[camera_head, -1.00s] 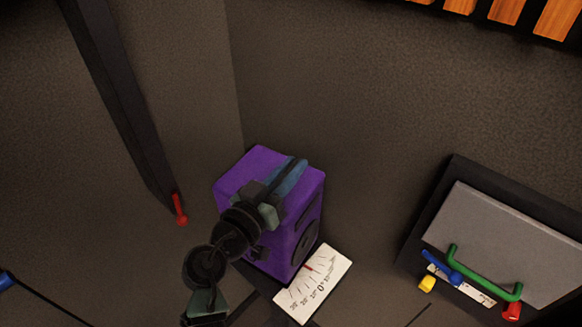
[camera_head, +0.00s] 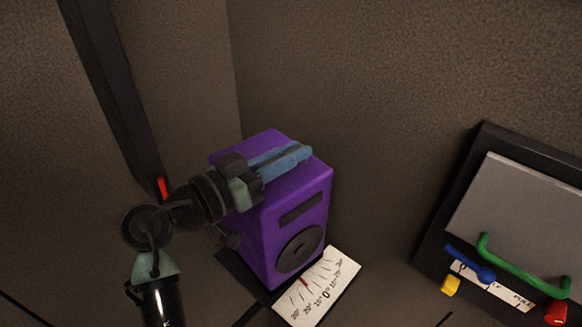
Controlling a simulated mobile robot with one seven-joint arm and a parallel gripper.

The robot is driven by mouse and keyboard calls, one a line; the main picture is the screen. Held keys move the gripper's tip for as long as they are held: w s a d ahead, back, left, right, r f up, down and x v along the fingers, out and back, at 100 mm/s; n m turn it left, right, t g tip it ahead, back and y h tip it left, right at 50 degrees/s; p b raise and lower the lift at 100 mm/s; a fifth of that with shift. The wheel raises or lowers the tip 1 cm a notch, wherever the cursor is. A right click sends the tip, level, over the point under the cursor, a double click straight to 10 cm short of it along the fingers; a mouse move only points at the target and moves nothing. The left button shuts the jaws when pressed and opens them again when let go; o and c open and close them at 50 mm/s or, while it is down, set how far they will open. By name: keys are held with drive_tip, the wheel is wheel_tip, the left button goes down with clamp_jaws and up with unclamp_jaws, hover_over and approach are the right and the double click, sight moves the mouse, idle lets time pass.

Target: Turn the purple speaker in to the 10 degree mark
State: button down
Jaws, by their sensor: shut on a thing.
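The purple speaker (camera_head: 255,230) stands upright in the middle of the camera_head view, its dark round cone (camera_head: 300,249) facing lower right. A blue handle (camera_head: 290,158) lies along its top. My gripper (camera_head: 262,174) reaches in from the left over the top and is shut on this handle; the fingertips are partly hidden. A white angle scale (camera_head: 318,290) lies at the speaker's front foot, with 0 in the middle and marks up to 30 each side. A short red pointer (camera_head: 304,282) points near the 0 and the lower-left 10; the exact reading is too small to tell.
A dark panel with a grey face (camera_head: 520,215) stands at right, with a green handle (camera_head: 522,272) and blue, yellow and red knobs. A dark post (camera_head: 112,90) with a red tip (camera_head: 162,188) rises at left. A wall stands behind the speaker.

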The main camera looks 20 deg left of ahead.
drive_tip(key=shift+d, duration=0.1)
drive_tip(key=c, duration=0.8)
unclamp_jaws()
drive_tip(key=shift+c, duration=0.2)
drive_tip(key=shift+s, duration=0.2)
drive_tip(key=b+v, duration=0.3)
drive_tip(key=v, duration=0.9)
drive_tip(key=shift+s+a+b, duration=0.25)
drive_tip(key=shift+a+b, duration=0.1)
drive_tip(key=shift+b, duration=0.05)
